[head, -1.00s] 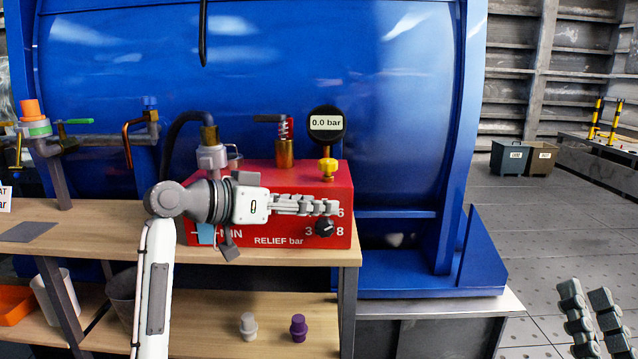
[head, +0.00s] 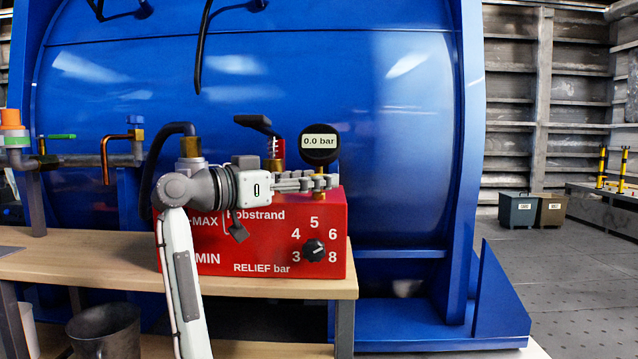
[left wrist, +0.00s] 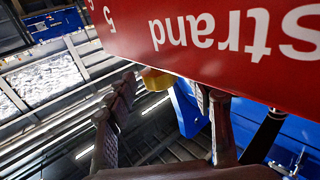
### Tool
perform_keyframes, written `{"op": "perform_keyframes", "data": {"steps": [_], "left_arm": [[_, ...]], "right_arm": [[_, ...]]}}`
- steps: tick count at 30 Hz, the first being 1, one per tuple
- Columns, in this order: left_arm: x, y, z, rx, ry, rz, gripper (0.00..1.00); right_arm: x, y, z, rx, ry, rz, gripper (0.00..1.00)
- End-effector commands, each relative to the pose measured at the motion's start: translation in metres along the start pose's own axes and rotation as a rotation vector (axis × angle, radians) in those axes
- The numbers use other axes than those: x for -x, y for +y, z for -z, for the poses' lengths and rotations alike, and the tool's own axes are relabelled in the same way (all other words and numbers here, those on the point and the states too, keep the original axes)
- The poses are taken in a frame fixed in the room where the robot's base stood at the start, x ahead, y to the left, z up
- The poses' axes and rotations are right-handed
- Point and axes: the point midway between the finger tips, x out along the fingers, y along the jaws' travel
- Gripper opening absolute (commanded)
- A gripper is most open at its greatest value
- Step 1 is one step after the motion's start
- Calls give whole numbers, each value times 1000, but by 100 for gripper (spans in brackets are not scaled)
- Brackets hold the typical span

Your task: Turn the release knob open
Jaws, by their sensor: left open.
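The red relief box (head: 250,240) sits on the wooden bench with its black dial (head: 314,251) on the front, among the numbers 3 to 8. A yellow knob (left wrist: 158,82) shows in the left wrist view between the tips of my open left gripper (left wrist: 168,90); contact cannot be told. In the head view my left gripper (head: 320,183) is at the box's top edge, below the round gauge (head: 320,143) reading 0.0 bar. Its fingers hide most of the yellow knob there. My right gripper is out of view.
Hoses and pipes (head: 120,140) rise at the left. The blue tank (head: 390,120) fills the back. The bench (head: 300,286) has a dark bucket (head: 104,332) below it. Bins (head: 518,209) stand far right.

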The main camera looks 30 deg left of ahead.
Motion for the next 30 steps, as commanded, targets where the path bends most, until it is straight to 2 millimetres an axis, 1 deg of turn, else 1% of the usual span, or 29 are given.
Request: {"op": "perform_keyframes", "data": {"steps": [1, 4, 12, 14, 24, 25, 30], "left_arm": [[-5, 1, 0, 0, 2, -2, 53], [-11, 0, 0, -1, 1, 0, 53], [-13, 0, 0, -1, 0, 0, 53], [-13, 0, 0, -1, 0, 0, 46], [-12, 0, 0, -1, -1, 0, 4], [-12, 0, 0, -1, -1, 0, 2], [-12, 1, 0, -2, -1, 9, 2]], "right_arm": [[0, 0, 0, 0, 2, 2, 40], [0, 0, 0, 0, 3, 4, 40], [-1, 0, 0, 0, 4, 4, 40], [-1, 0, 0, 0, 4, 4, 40], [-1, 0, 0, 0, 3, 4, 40], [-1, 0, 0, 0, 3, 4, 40], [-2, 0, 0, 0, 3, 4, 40]]}}
